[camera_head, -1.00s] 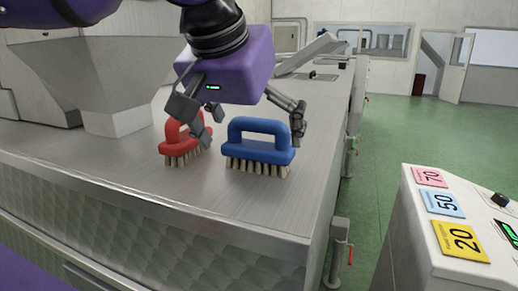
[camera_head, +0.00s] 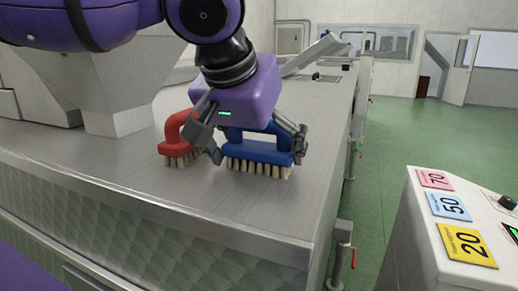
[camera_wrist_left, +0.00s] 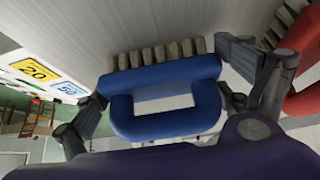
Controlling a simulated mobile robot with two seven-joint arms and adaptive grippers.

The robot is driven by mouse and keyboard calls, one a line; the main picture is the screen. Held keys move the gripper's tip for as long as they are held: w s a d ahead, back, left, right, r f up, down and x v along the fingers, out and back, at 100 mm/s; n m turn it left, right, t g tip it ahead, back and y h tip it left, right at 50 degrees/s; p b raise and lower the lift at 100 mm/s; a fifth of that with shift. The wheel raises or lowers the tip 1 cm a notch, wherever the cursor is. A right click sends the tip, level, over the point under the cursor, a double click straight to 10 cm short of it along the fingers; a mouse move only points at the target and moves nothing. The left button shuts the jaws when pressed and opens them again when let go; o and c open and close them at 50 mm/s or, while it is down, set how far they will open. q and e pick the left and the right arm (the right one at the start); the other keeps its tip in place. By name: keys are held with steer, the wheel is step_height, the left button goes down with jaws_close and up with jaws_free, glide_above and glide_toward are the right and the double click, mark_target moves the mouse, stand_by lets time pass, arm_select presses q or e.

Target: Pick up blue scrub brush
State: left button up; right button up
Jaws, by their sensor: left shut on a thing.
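The blue scrub brush (camera_head: 257,154) stands bristles down on the steel counter near its right end. My left gripper (camera_head: 257,146) is lowered over it, with one finger at each end of the brush, and is shut on it. In the left wrist view the blue brush (camera_wrist_left: 165,75) lies between the two fingers (camera_wrist_left: 165,92), its handle loop towards the camera. The red scrub brush (camera_head: 178,140) stands just left of the blue one, close to the left finger. It also shows at the right edge of the left wrist view (camera_wrist_left: 304,95). My right gripper is not in view.
The steel counter (camera_head: 130,185) is clear in front of the brushes. A steel hopper (camera_head: 120,80) stands behind left. A white console (camera_head: 425,225) with numbered cards is at the right. Green floor (camera_head: 400,140) lies between.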

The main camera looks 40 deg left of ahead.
arm_select(q)
steer(key=shift+r, duration=0.1)
steer(key=shift+r, duration=0.15)
steer(key=r, duration=0.3)
steer(key=shift+s+r, duration=0.2)
steer(key=shift+r, duration=0.1)
steer(key=s+d+r+p, duration=0.1)
steer(key=s+r, duration=0.3)
steer(key=s, duration=0.2)
steer(key=s+d+r+p, duration=0.1)
steer(key=s+r+p, duration=0.1)
steer(key=s+r, duration=0.3)
steer(key=shift+s+p, duration=0.3)
steer(key=shift+s, duration=0.95)
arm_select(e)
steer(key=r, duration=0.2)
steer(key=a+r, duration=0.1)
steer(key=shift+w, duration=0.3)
arm_select(q)
steer(key=shift+f, duration=0.1)
